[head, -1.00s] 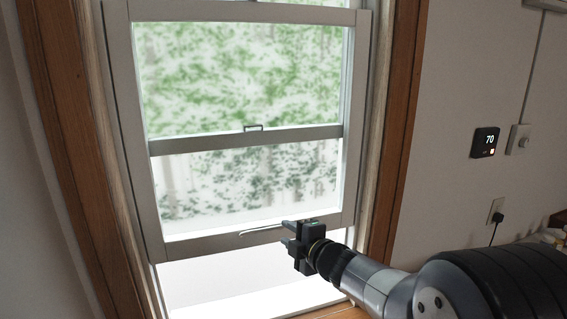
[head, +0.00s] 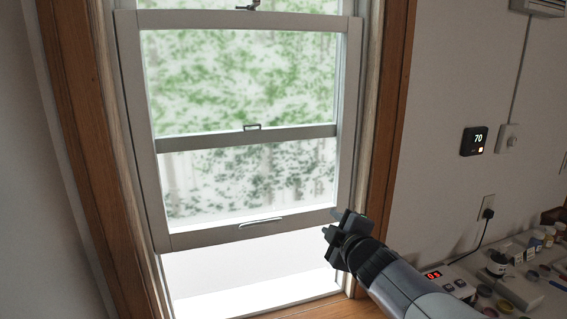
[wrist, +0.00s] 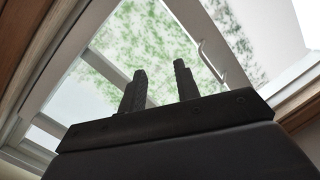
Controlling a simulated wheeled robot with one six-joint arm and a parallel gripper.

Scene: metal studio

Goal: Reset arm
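My gripper (head: 335,226) is in front of the lower right corner of the window sash in the head view. In the wrist view its two fingers (wrist: 158,88) stand apart with nothing between them. The window's lower sash (head: 197,240) is raised, with a bright gap below it. A thin handle (head: 260,222) on its bottom rail lies left of the gripper, apart from it. The handle also shows in the wrist view (wrist: 210,62), right of the fingers.
A wooden frame (head: 393,120) borders the window. A thermostat (head: 479,141) and an outlet (head: 486,208) are on the right wall. At lower right, a surface holds a device with a red display (head: 448,281) and several small jars (head: 497,263).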

